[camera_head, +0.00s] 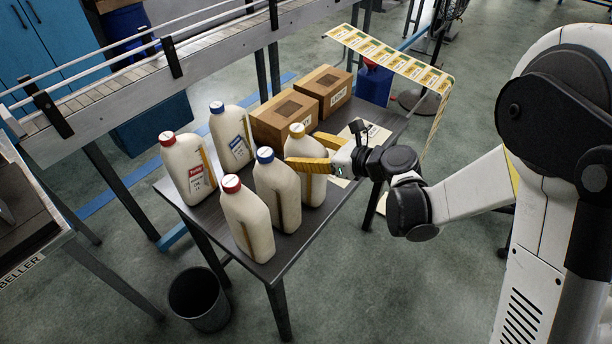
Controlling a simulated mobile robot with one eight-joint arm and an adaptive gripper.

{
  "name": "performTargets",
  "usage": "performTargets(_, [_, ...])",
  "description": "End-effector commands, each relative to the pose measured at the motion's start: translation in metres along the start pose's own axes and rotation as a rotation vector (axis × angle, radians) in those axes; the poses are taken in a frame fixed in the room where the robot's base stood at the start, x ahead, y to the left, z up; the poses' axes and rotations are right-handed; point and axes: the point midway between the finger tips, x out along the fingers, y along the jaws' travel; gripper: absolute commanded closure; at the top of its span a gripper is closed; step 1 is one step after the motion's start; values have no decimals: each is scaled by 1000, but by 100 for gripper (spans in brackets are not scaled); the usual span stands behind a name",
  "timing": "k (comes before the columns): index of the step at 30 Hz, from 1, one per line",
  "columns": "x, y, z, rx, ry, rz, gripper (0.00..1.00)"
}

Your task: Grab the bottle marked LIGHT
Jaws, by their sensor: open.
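Several white bottles stand upright on the dark table. A yellow-capped bottle (314,190) is at the right of the group, its label not visible. My gripper (301,149) is open at its upper part. One yellow finger crosses in front of this bottle and the other shows beyond its neck; contact cannot be told. A blue-capped bottle (277,208) and a red-capped bottle (247,225) stand nearer the front, labels unseen. Behind are a red-capped bottle with a red label (188,170) and a blue-capped bottle with a blue label (232,138). I cannot read LIGHT on any.
Two cardboard boxes (283,116) stand on the dark table (292,258) behind the bottles. A conveyor (120,88) runs behind. A black bin (199,300) is on the floor at the front left. A label strip (390,58) hangs at the back right.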

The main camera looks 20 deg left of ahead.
Motion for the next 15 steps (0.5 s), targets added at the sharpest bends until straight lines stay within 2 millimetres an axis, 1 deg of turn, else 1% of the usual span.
performTargets(3, [-1,0,1,0,0,0,18])
performTargets(5, [-1,0,1,0,0,0,36])
performTargets(6, [-1,0,1,0,0,0,48])
performTargets(8, [-1,0,1,0,0,0,67])
performTargets(9, [-1,0,1,0,0,0,79])
performTargets(10, [-1,0,1,0,0,0,86])
performTargets(15, [-1,0,1,1,-1,0,87])
